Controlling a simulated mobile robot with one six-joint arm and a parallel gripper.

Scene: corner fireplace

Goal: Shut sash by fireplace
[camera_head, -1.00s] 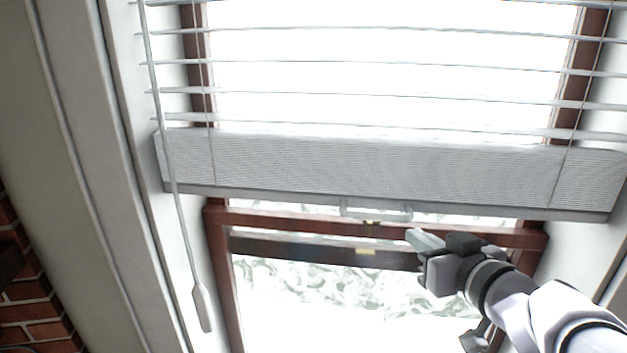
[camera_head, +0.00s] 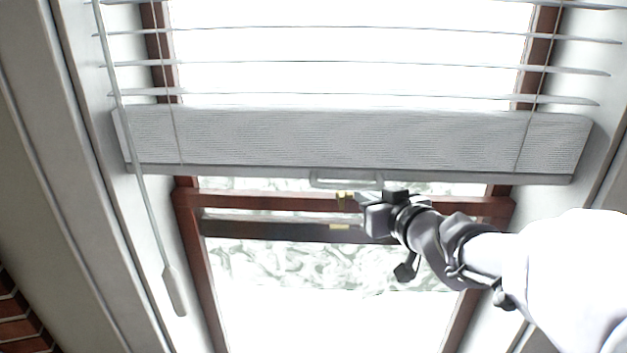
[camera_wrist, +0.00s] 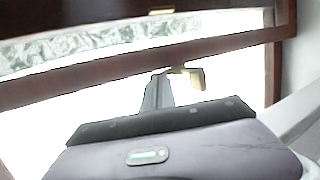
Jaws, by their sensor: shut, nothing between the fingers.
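The window sash has a reddish-brown rail (camera_head: 260,199) running across below the blind, with a small brass latch (camera_head: 345,195) on it. A darker rail (camera_head: 270,231) lies just below it in the picture, with a gap between them. The sash's lower edge is out of view. My gripper (camera_head: 362,203) is shut and empty, in front of the brown rail just right of the latch. In the wrist view my closed fingers (camera_wrist: 160,90) point at the rail (camera_wrist: 80,82), close to the latch (camera_wrist: 194,77). Whether they touch it I cannot tell.
A raised white blind (camera_head: 350,140) hangs across the window just above my gripper, with a clear loop handle (camera_head: 345,180) at its lower edge. Its wand (camera_head: 174,290) hangs at the left. White window trim (camera_head: 85,180) and brick (camera_head: 22,322) are further left.

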